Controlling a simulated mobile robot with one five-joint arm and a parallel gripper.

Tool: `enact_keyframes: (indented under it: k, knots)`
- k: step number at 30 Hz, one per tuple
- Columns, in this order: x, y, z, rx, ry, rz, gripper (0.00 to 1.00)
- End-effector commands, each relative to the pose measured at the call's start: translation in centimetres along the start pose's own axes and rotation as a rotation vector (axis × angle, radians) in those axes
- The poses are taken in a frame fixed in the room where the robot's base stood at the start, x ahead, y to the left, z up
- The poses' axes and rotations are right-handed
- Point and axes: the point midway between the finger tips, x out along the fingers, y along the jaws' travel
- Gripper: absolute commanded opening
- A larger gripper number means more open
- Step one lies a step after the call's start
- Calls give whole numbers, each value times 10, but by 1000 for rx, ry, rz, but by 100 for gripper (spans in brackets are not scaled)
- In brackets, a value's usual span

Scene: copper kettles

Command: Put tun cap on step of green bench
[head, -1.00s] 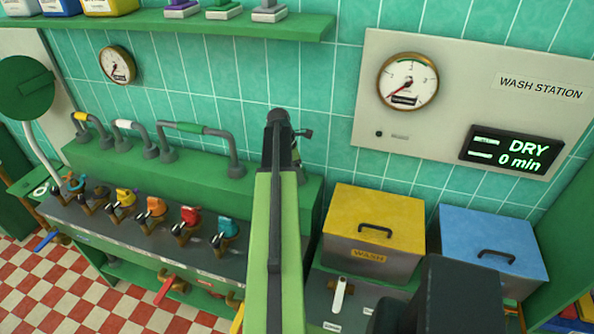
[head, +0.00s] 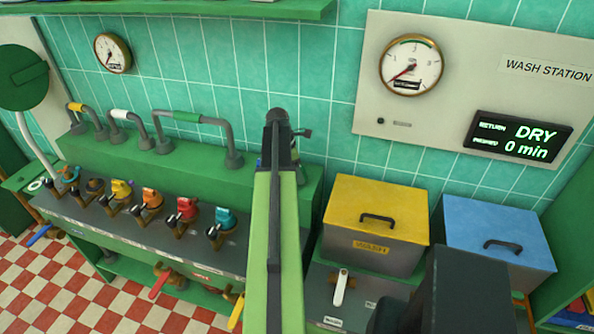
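The green bench (head: 130,140) stands along the tiled wall at left and centre. Its raised back step (head: 278,180) carries grey bent pipes with yellow, white and green bands. No thing that I can surely call the tun cap is visible. A green round disc (head: 22,78) with a bar across it is at the far left, on a pale curved pipe, but I cannot tell what it is. My arm reaches up the middle, and its dark end, my gripper (head: 278,128), appears in front of the step and tiles. Its fingers cannot be made out, nor anything in them.
Several coloured valves (head: 152,200) line the bench's grey front deck. A yellow-lidded wash box (head: 378,215) and a blue-lidded box (head: 497,240) stand to the right. A wash station panel (head: 470,90) hangs above them. A green shelf (head: 200,12) crosses the top left.

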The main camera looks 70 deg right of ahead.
Motion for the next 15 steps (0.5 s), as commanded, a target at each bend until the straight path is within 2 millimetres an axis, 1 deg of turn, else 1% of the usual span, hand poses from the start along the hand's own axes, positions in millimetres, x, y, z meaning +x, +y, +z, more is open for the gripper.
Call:
enact_keyframes:
  k: [5, 15]
  knots:
    - [0, 0, 0, 0, 0, 0, 34]
    - [7, 0, -2, -1, 0, 0, 34]
